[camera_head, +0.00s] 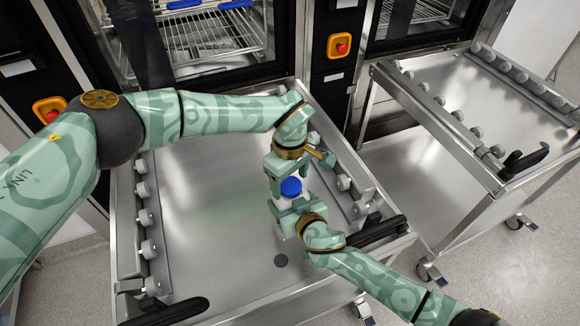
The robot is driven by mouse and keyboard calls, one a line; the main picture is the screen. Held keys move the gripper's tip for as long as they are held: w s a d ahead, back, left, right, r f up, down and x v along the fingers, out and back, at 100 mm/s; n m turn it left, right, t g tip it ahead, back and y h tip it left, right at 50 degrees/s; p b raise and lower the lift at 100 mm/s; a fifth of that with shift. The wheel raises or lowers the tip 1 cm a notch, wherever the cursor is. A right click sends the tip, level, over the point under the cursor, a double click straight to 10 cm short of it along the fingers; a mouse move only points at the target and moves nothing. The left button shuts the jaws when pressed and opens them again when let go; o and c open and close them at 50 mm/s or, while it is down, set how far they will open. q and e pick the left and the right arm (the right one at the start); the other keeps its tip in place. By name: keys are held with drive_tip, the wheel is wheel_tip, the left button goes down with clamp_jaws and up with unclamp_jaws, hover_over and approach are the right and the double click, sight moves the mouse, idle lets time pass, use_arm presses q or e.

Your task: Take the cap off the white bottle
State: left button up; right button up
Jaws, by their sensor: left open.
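The white bottle (287,226) is near the middle of the head view, mostly hidden by my grippers. Its blue cap (291,187) shows between the two grippers. My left gripper (297,172) comes in from the upper side and is open, with its fingers spread around the cap area. I cannot tell whether a finger touches the cap. My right gripper (290,205) comes from the lower right and is closed around the bottle's body, just below the cap.
The bottle is over a steel cart (200,215) with rollers along its sides and black handles. A second, empty steel cart (460,95) stands at the right. Washers with glass doors (205,40) and red emergency buttons (340,45) line the back.

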use_arm(q)
drive_tip(key=shift+f, duration=0.4)
drive_tip(key=c, duration=1)
drive_tip(key=n, duration=0.3)
drive_tip(key=o, duration=1.1)
drive_tip(key=shift+c, duration=0.2)
